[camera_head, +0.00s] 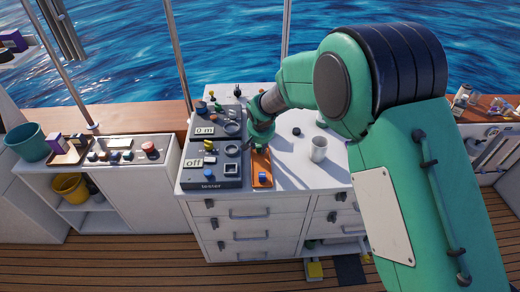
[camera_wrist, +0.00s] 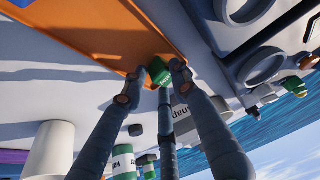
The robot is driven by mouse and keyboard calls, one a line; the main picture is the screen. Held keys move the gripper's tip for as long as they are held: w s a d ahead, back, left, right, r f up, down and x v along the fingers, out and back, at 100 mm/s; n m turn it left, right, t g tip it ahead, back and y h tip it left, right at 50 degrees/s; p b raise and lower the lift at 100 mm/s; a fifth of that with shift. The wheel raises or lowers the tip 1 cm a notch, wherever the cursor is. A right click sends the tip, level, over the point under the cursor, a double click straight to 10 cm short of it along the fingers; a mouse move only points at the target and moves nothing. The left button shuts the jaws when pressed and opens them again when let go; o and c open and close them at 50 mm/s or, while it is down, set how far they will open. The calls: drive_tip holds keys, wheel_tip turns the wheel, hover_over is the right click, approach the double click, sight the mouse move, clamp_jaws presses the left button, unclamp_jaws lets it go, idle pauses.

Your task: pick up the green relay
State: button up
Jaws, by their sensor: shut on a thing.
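The green relay (camera_wrist: 159,72) is a small green block between the fingertips of my gripper (camera_wrist: 155,82) in the wrist view. My gripper is shut on it, over the edge of the orange tray (camera_wrist: 105,35). I cannot tell whether the relay touches the tray. In the head view my gripper (camera_head: 258,142) is at the far end of the orange tray (camera_head: 262,158), beside the tester; the relay cannot be made out there. A blue piece (camera_head: 262,177) lies at the tray's near end.
The dark tester (camera_head: 212,176) stands just left of the tray. A white mug (camera_head: 318,150) stands on the white cabinet top to the right, with a small dark round object (camera_head: 296,132) nearby. Several small coloured parts stand behind the gripper. The counter around the mug is mostly clear.

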sight(260, 147)
drive_tip(key=shift+r+p, duration=0.3)
drive_tip(key=shift+r, duration=0.4)
wheel_tip(260, 147, up, 2)
drive_tip(key=shift+r+p, duration=0.2)
drive_tip(key=shift+p, duration=0.2)
drive_tip(key=s+d, duration=0.1)
drive_tip(key=s, duration=0.4)
drive_tip(key=s+d+p, duration=0.1)
drive_tip(key=s, duration=0.4)
drive_tip(key=s+d+r+p, duration=0.1)
drive_tip(key=s, duration=0.4)
drive_tip(key=shift+s+d+r, duration=0.1)
drive_tip(key=shift+s+d, duration=0.05)
drive_tip(key=shift+s, duration=0.2)
drive_tip(key=shift+w+r, duration=0.1)
